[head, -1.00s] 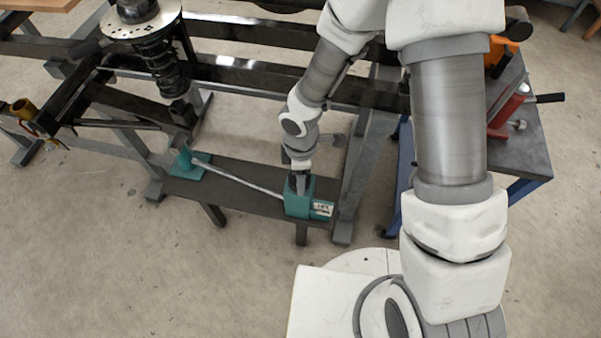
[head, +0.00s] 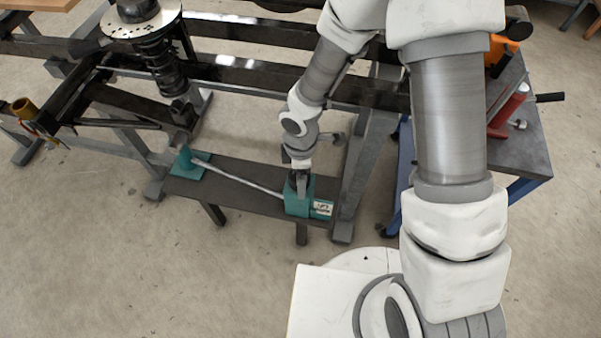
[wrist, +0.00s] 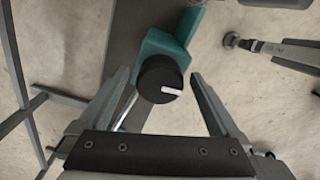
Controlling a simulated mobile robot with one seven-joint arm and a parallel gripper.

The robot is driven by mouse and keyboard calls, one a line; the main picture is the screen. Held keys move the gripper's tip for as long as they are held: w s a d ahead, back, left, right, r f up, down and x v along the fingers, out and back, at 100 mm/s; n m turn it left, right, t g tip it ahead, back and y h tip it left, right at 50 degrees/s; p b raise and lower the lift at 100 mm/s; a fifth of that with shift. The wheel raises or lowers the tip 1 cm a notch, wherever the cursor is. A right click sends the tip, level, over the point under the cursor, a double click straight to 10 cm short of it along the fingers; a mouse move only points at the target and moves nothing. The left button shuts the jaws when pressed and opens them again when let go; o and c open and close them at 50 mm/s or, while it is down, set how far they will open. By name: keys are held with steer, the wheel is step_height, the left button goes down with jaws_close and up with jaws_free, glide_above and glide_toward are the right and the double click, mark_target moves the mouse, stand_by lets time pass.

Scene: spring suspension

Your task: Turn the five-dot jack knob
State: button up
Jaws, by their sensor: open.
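The jack is a teal block (head: 297,206) at the right end of a dark plank, with a small white label (head: 322,208) too small to read. A round black knob (wrist: 160,79) with a white pointer mark sits on the teal block in the wrist view. The pointer faces right in that view. I cannot make out any dots. My gripper (wrist: 158,77) is open, its two fingers on either side of the knob with gaps showing. In the head view, my gripper (head: 300,184) points down over the block and hides the knob.
A grey rod (head: 236,178) runs along the plank from the block to a teal foot (head: 190,163). A coil spring with a disc (head: 160,58) stands at upper left. A blue-legged workbench (head: 540,145) is at right. Floor in front is clear.

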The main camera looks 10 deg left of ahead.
step_height(320, 180, up, 18)
steer(key=p, duration=0.7)
steer(key=shift+f, duration=0.25)
steer(key=shift+f, duration=0.1)
